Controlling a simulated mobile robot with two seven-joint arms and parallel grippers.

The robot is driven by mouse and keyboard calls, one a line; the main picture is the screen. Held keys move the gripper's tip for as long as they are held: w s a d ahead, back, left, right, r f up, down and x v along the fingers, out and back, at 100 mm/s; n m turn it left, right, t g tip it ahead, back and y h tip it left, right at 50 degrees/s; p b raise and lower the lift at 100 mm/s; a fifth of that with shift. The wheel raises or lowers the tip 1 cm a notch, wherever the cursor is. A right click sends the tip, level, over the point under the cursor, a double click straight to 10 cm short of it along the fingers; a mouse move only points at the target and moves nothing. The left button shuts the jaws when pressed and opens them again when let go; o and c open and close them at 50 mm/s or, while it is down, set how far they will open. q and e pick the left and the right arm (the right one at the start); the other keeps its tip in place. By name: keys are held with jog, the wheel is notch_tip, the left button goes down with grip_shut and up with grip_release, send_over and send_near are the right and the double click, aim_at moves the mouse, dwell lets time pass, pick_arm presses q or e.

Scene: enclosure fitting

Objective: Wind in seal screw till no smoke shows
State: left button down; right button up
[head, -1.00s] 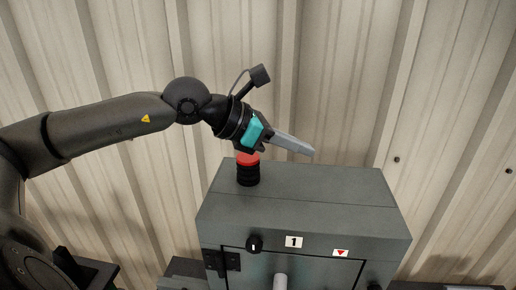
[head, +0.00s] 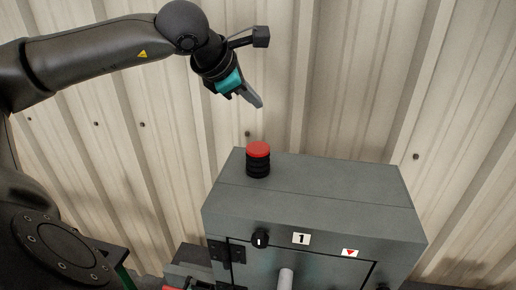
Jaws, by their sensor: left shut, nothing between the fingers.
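A grey enclosure (head: 310,205) stands at the centre right. On its top, near the left corner, sits a short black ribbed cylinder (head: 258,168) with a red cap (head: 258,149). A black round knob (head: 260,240) with a white mark is on the front's upper left. I cannot tell which part is the seal screw. No smoke shows in the head view. My left gripper (head: 258,104) is shut and empty, in the air above the red cap, pointing down and right, apart from everything. My right gripper is out of view.
The front has a "1" label (head: 301,238), a red triangle label (head: 350,253), a black hinge (head: 227,252) and a pale cylindrical handle (head: 286,279), cut off below. A ribbed wall (head: 460,110) stands behind. The enclosure's top right of the cylinder is clear.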

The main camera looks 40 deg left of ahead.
pick_arm(q)
jog(key=b, duration=0.6)
send_over(256, 147)
jog(key=s, duration=0.1)
notch_tip(256, 147, down, 7)
jog(key=shift+d+f, duration=0.1)
jog(key=shift+f+b, duration=0.55)
jog(key=shift+b, duration=0.1)
jog(key=shift+f, duration=0.1)
dwell(0.9)
jog(key=shift+f+b, duration=0.3)
jog(key=shift+b, duration=0.25)
jog(key=shift+f+b, duration=1.3)
dwell(0.9)
jog(key=shift+r, duration=0.1)
jog(key=shift+r+p, duration=1.35)
jog(key=shift+r, duration=0.2)
